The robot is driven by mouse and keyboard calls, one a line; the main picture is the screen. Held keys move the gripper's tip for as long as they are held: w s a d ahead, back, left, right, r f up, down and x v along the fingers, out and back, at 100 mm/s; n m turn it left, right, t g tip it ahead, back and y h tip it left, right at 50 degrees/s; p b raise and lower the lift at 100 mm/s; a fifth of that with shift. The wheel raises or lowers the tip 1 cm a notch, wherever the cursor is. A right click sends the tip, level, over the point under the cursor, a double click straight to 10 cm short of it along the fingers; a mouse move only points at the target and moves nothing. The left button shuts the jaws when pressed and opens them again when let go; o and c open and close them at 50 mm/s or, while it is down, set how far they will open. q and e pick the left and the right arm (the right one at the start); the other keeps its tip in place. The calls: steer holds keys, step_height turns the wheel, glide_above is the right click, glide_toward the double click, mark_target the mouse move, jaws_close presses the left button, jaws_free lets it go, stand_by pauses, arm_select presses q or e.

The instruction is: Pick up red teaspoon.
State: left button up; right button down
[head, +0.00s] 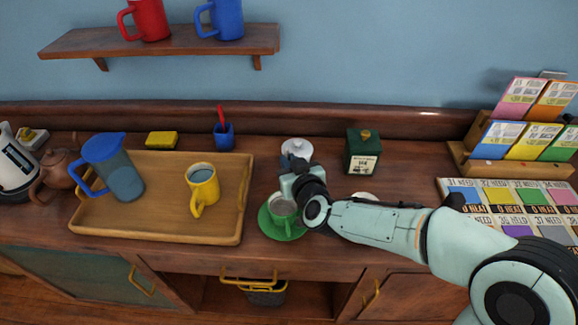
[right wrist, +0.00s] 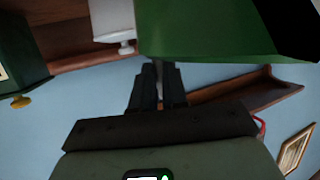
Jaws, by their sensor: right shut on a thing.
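The red teaspoon (head: 220,114) stands upright in a small blue cup (head: 224,135) at the back of the counter, behind the tray; only its upper part shows. The exact grip point is hidden. My left gripper is out of view.
A wooden tray (head: 155,230) holds a blue pitcher (head: 118,175) and a yellow mug (head: 202,188). A yellow block (head: 162,139) lies behind it. A white lidded pot (head: 297,148) and green canister (head: 363,152) stand behind my right arm. A shelf (head: 160,42) hangs above.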

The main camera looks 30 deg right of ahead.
steer(key=shift+r, duration=0.15)
steer(key=c, duration=1.1)
jaws_free()
steer(key=shift+c, duration=0.2)
